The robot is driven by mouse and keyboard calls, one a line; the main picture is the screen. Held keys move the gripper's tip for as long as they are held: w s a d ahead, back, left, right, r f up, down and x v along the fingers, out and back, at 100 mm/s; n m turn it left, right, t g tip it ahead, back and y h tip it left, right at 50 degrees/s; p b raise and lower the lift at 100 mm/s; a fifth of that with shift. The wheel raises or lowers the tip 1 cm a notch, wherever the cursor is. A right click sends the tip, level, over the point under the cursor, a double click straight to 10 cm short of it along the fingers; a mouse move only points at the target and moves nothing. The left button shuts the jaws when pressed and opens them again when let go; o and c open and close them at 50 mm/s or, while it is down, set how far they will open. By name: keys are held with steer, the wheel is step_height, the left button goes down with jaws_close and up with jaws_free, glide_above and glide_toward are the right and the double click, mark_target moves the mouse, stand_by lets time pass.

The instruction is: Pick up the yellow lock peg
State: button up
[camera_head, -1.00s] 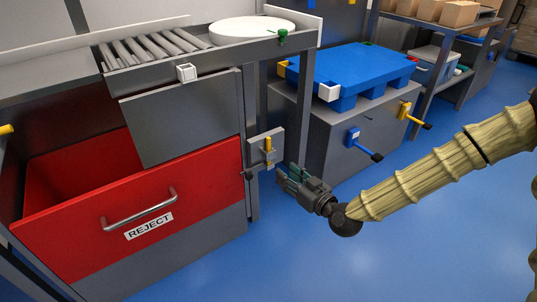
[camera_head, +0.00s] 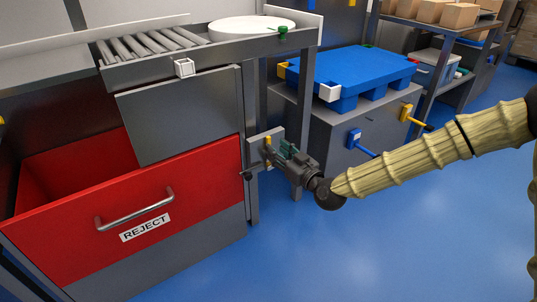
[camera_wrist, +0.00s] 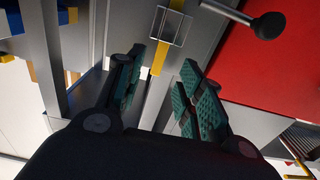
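The yellow lock peg (camera_head: 268,146) stands upright at a small grey plate on the post beside the red drawer. In the wrist view the yellow peg (camera_wrist: 159,58) shows between my fingers, with a clear, pale-edged block (camera_wrist: 169,26) around part of it. My gripper (camera_head: 275,158) is close in front of the plate. In the wrist view my gripper (camera_wrist: 163,66) is open, with a teal padded finger on either side of the peg. I cannot tell whether either finger touches it. The lower part of the peg is partly hidden in the head view.
The red REJECT drawer (camera_head: 65,240) stands open to the left. A dark knob (camera_wrist: 270,25) sticks out near the peg. A grey cabinet with a blue pallet (camera_head: 350,66) and blue and yellow handles is to the right. The blue floor in front is clear.

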mark_target(270, 143)
steer(key=b+x, duration=0.2)
steer(key=x, duration=0.2)
steer(key=shift+d+f, duration=0.15)
jaws_close()
